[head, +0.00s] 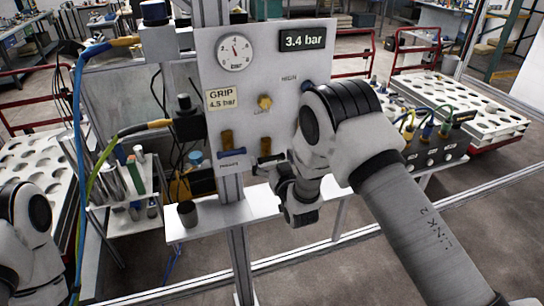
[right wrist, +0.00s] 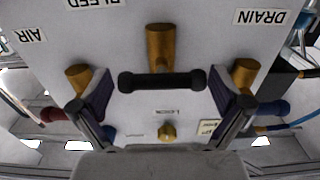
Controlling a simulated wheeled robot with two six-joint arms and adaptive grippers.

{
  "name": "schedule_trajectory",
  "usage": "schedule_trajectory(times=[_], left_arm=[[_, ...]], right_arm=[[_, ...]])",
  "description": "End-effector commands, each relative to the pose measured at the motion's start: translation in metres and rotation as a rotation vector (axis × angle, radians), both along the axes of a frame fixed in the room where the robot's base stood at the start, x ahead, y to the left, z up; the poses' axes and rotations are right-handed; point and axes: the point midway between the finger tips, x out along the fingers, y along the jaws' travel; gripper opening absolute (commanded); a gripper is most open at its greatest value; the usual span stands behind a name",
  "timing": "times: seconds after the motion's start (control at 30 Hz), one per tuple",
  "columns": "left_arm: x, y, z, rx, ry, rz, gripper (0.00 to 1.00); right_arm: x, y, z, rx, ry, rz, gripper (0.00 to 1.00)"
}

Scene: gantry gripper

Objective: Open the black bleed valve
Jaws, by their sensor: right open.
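The black bleed valve handle (right wrist: 162,81) is a dark bar lying crosswise on a brass valve body (right wrist: 160,45), below the upside-down BLEED label in the right wrist view. My right gripper (right wrist: 160,108) is open, with one finger toward each end of the bar. I cannot tell whether either finger touches it. In the head view the right gripper (head: 272,166) is at the lower part of the grey panel (head: 215,75), in front of the brass body (head: 265,146), and mostly hides the handle. My left arm shows at the lower left, but its gripper is out of view.
A blue-handled valve (head: 232,153) sits just left of my right gripper. In the right wrist view a red handle (right wrist: 55,114) and a blue handle (right wrist: 270,108) flank the fingers. A shelf (head: 225,212) with a dark cup (head: 187,213) lies below the panel.

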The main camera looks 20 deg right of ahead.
Motion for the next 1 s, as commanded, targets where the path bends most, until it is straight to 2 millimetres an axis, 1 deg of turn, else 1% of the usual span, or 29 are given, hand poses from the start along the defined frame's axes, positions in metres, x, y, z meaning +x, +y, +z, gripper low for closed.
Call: schedule_trajectory(times=[0.03,0.07,0.1,0.17,0.2,0.47,0.63,0.87,1.0], left_arm=[[0.0,0.0,0.0,0.0,0.0,0.0,0.0],[0.0,0.0,0.0,0.0,0.0,0.0,0.0],[0.0,0.0,0.0,0.0,0.0,0.0,0.0],[0.0,0.0,0.0,0.0,0.0,0.0,0.0],[0.0,0.0,0.0,0.0,0.0,0.0,0.0],[0.0,0.0,-0.002,0.0,0.0,0.0,0.0],[0.0,0.0,-0.008,0.0,0.0,0.0,0.0],[0.0,0.0,-0.024,0.0,0.0,0.0,0.0],[0.0,0.0,-0.037,0.0,0.0,0.0,0.0]], right_arm=[[0.0,0.0,0.0,0.0,0.0,0.0,1.0],[0.0,0.0,0.0,0.0,0.0,0.0,0.96],[0.0,0.0,0.0,0.0,0.0,0.0,0.82],[0.0,0.0,0.0,0.0,0.0,0.0,0.61],[0.0,0.0,0.0,0.0,0.0,0.0,0.56],[0.0,0.0,0.0,-0.008,-0.001,0.001,0.56],[0.0,0.0,-0.001,-0.046,-0.004,0.001,0.56],[0.0,0.0,-0.003,-0.17,-0.009,0.0,0.56],[0.0,0.001,-0.004,-0.285,-0.015,0.0,0.56]])
